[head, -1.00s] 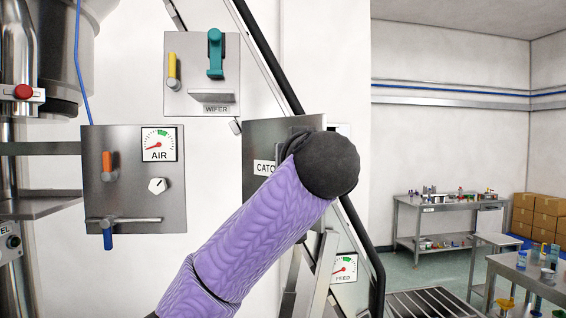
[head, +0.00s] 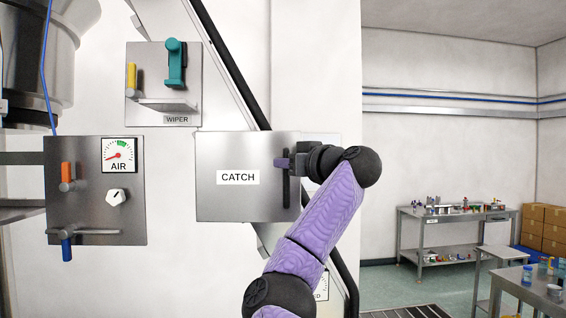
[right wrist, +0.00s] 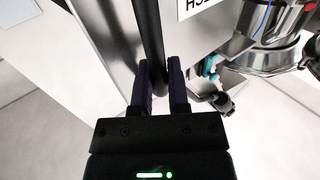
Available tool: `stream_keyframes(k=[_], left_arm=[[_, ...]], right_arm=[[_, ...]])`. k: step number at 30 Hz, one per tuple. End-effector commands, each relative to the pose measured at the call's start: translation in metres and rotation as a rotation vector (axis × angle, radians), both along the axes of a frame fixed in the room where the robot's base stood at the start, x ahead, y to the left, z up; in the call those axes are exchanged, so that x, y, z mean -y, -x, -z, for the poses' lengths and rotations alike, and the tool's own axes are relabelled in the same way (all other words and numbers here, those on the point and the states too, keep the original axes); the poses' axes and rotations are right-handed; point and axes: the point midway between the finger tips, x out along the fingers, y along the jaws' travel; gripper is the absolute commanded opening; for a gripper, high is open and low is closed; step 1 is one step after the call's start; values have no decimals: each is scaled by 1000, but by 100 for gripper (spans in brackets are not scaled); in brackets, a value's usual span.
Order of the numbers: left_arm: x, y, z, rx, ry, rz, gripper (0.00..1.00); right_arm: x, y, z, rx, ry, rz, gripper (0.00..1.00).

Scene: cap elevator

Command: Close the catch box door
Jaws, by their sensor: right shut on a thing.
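The catch box door (head: 238,204) is a flat silver panel labelled CATCH, facing me in the middle of the head view. A dark vertical handle (head: 286,192) runs near its right edge. My right gripper (head: 284,163) reaches in from the right and is shut on this handle. In the right wrist view the two fingers (right wrist: 162,88) stand on either side of the dark handle bar (right wrist: 151,35), with the door's metal face beside it. The box behind the door is mostly hidden, so I cannot tell whether the door is flush. My left gripper is not in view.
The wiper panel (head: 150,112) is above left. The air panel (head: 92,215), with a gauge and levers, is at the left. A slanted black rail (head: 235,70) passes behind the door. Worktables (head: 450,213) stand far right, with open floor before them.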

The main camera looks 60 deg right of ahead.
Motion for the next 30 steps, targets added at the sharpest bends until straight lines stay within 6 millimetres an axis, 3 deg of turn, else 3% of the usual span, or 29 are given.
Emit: stream_keyframes(k=[12,13,17,26,30], left_arm=[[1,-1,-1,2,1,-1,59],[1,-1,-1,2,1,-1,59],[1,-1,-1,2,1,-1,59],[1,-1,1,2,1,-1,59],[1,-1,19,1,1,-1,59]], right_arm=[[8,-4,1,-3,0,6,0],[8,-4,1,-3,0,6,24],[8,-4,1,-2,0,7,52],[8,-1,1,-2,1,8,53],[-1,23,6,0,3,13,53]])
